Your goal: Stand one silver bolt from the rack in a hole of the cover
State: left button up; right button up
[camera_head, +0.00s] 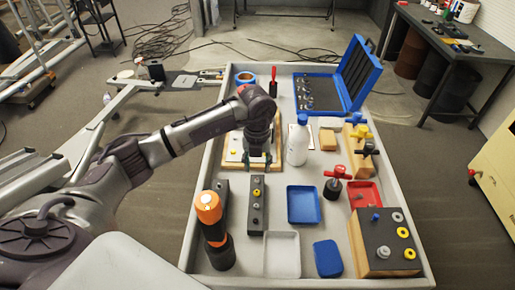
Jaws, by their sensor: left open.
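My left gripper (257,162) points down and is open over a pale board with a wooden edge (231,160) on the table, near the left side. A yellow piece (234,152) shows on this board. The gripper hides part of the board, and I cannot make out the cover or its holes there. Just in front stands a narrow dark rack (257,222) with small upright pieces, one yellow and others greyish. I cannot tell for sure which are silver bolts. No bolt shows between the fingers. My right gripper is not in view.
A white bottle (298,142) stands close to the gripper's right. An orange-and-black tool (209,208) stands front left. A blue tray (303,204), white tray (282,270) and red tray (366,197) lie ahead. A wooden block with a dark top (377,228) is front right. An open blue case (325,91) is behind.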

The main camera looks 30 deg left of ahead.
aim_at(257, 179)
pick_arm(q)
jog(key=shift+f+p, duration=0.3)
jog(key=shift+f, duration=2.3)
grip_shut()
